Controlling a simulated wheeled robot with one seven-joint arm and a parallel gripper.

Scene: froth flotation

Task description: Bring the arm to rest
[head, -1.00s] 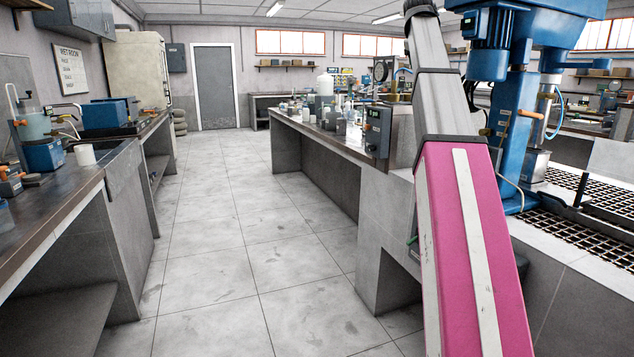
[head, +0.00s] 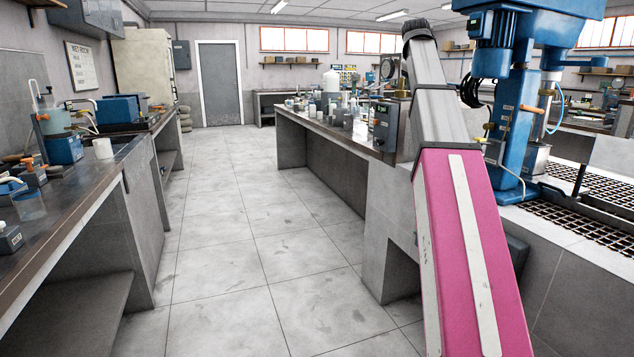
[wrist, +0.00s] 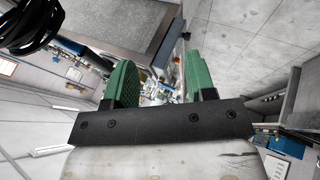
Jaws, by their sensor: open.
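My gripper (wrist: 160,85) shows in the wrist view as two green fingers on a dark mounting plate. The fingers stand apart with nothing between them. In the head view my pink and grey arm rises from the bottom right and stands just left of the blue flotation machine (head: 514,125). The gripper itself cannot be made out in the head view.
A long middle bench (head: 330,127) with bottles and a grey control box (head: 387,127) stands left of my arm. A grated counter (head: 560,212) is at the right. A left bench (head: 75,210) holds blue devices. The tiled aisle (head: 225,230) is clear to the grey door (head: 219,84).

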